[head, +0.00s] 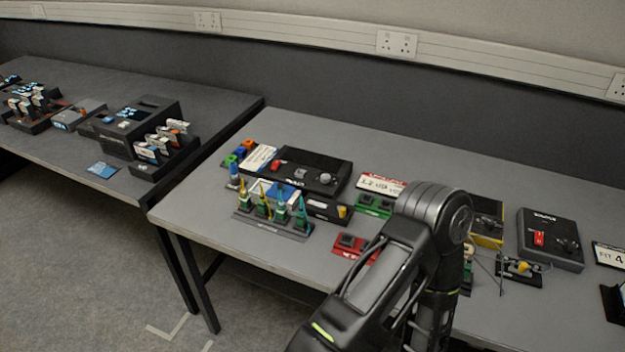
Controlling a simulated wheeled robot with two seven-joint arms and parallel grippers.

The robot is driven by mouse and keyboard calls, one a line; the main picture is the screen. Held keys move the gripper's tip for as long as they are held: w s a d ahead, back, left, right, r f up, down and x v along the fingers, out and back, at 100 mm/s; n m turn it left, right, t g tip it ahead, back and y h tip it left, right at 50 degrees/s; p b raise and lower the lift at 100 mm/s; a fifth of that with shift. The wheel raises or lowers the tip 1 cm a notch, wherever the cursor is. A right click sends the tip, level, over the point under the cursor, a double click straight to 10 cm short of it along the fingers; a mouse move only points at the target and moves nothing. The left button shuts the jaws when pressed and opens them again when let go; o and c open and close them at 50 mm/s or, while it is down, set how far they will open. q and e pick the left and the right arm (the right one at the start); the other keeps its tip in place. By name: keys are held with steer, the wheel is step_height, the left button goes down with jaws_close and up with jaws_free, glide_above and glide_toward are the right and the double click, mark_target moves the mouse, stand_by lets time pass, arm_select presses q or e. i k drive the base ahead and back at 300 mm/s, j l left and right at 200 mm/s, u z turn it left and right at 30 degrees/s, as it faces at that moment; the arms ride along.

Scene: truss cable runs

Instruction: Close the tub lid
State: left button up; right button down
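I cannot make out a tub or a tub lid in the head view. One of my arms (385,270) rises from the bottom edge, bends at a dark rounded joint and runs back down out of the frame. It covers part of the right-hand table. I cannot tell which arm it is. Neither gripper shows in this view.
The right-hand grey table (200,215) holds a black box with a red switch (310,170), a rack of coloured pointed tools (272,212), a red block (357,247) and another black switch box (550,238). The left table (60,80) carries dark devices (140,125). Floor is clear at lower left.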

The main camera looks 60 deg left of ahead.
mark_target(287, 190)
steer(key=u, duration=2.3)
steer(key=j+u, duration=0.3)
steer(key=u, duration=0.15)
